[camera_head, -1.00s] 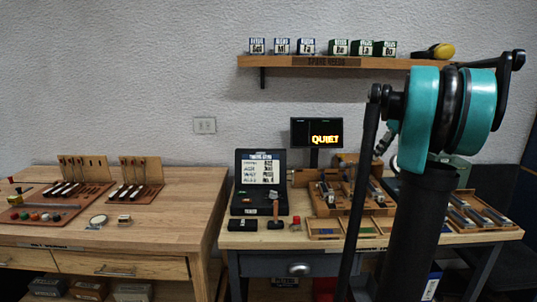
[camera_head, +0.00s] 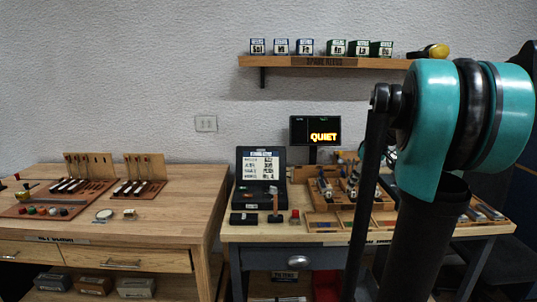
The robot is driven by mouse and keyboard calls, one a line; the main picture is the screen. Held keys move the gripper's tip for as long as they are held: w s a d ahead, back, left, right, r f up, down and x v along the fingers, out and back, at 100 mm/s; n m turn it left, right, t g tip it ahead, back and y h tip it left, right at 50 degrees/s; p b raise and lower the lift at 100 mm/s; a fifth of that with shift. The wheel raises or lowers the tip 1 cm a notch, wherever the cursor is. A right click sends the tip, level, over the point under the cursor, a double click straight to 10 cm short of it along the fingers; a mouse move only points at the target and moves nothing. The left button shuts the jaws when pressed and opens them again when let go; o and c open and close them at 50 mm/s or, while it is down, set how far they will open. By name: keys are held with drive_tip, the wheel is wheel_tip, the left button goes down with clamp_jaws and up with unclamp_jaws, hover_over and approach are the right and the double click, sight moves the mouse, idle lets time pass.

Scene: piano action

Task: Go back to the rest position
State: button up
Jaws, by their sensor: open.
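My arm, with teal and black joints and a dark column, fills the right side of the view. My gripper does not show; it is either behind the arm or outside the frame. On the right bench (camera_head: 262,235), a wooden rack (camera_head: 330,190) of piano action parts stands partly hidden behind my arm. A dark case with a printed list (camera_head: 262,170) stands open to the left of the rack. A small screen (camera_head: 316,131) behind them reads "QUIET".
A wall shelf (camera_head: 310,61) bears several labelled boxes (camera_head: 336,47) and a yellow-ended object (camera_head: 439,50). A gap separates the benches.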

drive_tip(key=s+a+f+m, duration=0.2)
drive_tip(key=s+a+f, duration=0.2)
drive_tip(key=s+f, duration=0.3)
drive_tip(key=s+a+f+m+h, duration=0.1)
drive_tip(key=s+a+f+m, duration=0.1)
drive_tip(key=s+a+f, duration=0.2)
drive_tip(key=s+a+f+m+t+h, duration=0.1)
drive_tip(key=s+a+f, duration=0.3)
drive_tip(key=s+f, duration=0.6)
drive_tip(key=s+m, duration=0.1)
drive_tip(key=s, duration=0.1)
drive_tip(key=shift+s+f, duration=0.3)
drive_tip(key=shift+f, duration=0.1)
